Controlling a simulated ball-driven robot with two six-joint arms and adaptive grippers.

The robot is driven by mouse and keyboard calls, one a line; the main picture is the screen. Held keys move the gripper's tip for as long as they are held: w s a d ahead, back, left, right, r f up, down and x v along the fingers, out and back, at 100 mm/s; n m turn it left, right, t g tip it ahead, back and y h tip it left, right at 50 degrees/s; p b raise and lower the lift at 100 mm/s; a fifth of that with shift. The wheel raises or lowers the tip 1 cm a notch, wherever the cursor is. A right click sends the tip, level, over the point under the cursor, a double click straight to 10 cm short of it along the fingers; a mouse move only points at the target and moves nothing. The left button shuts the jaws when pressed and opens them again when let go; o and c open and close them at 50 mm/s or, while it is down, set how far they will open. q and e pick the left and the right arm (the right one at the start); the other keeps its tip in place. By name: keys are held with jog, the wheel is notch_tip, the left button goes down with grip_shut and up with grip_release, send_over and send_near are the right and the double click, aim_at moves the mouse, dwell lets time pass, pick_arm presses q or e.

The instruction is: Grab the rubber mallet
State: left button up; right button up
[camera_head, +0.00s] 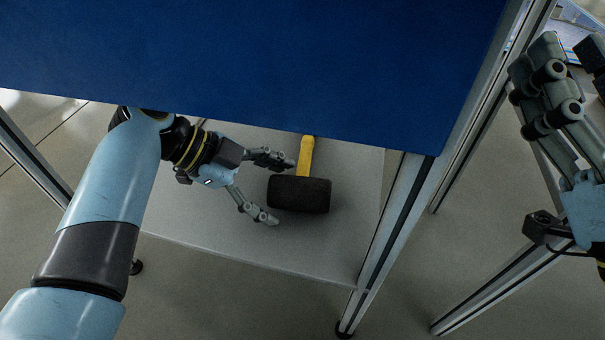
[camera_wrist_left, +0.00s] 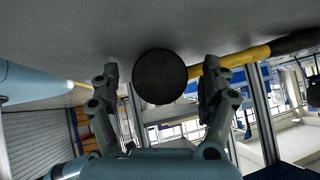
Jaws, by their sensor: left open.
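The rubber mallet lies on a grey lower shelf (camera_head: 215,245); it has a black cylindrical head (camera_head: 299,194) and a yellow handle (camera_head: 306,155). The handle's far part is hidden under the blue panel. My left gripper (camera_head: 281,190) is open just left of the head, its fingers pointing toward it. In the left wrist view the round end of the mallet head (camera_wrist_left: 160,77) shows between the two open fingers, and the yellow handle (camera_wrist_left: 235,58) runs off to the right behind one finger. I see no finger closed on it. My right gripper (camera_head: 548,80) is at the right edge, away from the mallet.
A blue panel (camera_head: 270,60) covers the space above the shelf. A metal frame post (camera_head: 395,220) stands right of the mallet, and another post (camera_head: 30,155) is at the left. Bare shelf lies in front of the mallet head.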

pick_arm(q)
grip_shut()
dwell(0.5)
jog(key=shift+r, duration=0.1)
